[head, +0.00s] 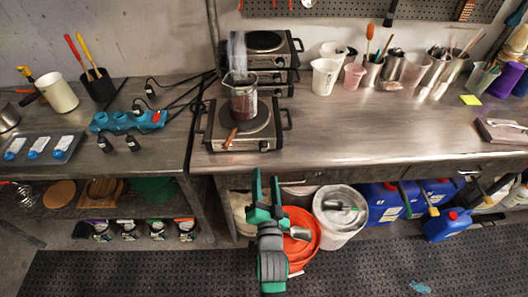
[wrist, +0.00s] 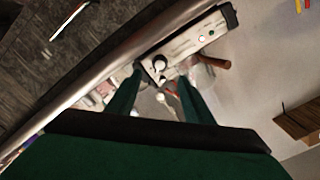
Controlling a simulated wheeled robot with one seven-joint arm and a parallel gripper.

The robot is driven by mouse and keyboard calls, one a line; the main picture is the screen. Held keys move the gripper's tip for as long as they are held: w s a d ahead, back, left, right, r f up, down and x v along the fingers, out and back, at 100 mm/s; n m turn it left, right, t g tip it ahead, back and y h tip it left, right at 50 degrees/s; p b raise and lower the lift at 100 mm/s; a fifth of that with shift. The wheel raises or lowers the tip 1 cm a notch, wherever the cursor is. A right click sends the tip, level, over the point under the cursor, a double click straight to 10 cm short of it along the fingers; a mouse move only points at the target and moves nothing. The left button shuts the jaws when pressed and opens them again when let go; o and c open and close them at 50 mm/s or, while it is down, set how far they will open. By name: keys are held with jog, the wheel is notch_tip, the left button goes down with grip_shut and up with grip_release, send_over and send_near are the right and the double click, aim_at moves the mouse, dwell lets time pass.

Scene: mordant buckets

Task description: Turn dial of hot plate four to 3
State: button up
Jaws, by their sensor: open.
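A hot plate (head: 272,141) with a silver body stands at the bench's front edge, a glass beaker (head: 242,103) of dark liquid on it. More hot plates (head: 268,62) are stacked behind it. I cannot tell which one is number four. In the wrist view a pale hot plate front (wrist: 183,45) shows a dial (wrist: 160,63) and small red and green lights. My gripper (head: 267,177) is open, in front of and below the bench edge. In the wrist view its dark green fingers (wrist: 160,85) stand apart near the dial, with no contact visible. The dial's setting is unreadable.
Cups and tools stand at the back right. Below the bench are an orange bucket (head: 303,240), a white bucket (head: 341,232) and blue canisters (head: 383,204).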

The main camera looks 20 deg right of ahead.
aim_at(264, 150)
jog(key=x, duration=1)
jog(key=shift+d+r, duration=0.25)
jog(key=shift+w+d, duration=0.1)
jog(key=shift+w, duration=0.55)
jog(key=shift+w, duration=0.1)
jog(key=shift+w, duration=0.1)
jog(key=c, duration=1)
jog(key=shift+a, duration=0.4)
jog(key=shift+c, duration=0.2)
jog(key=shift+s+d, duration=0.2)
jog(key=shift+d, duration=0.3)
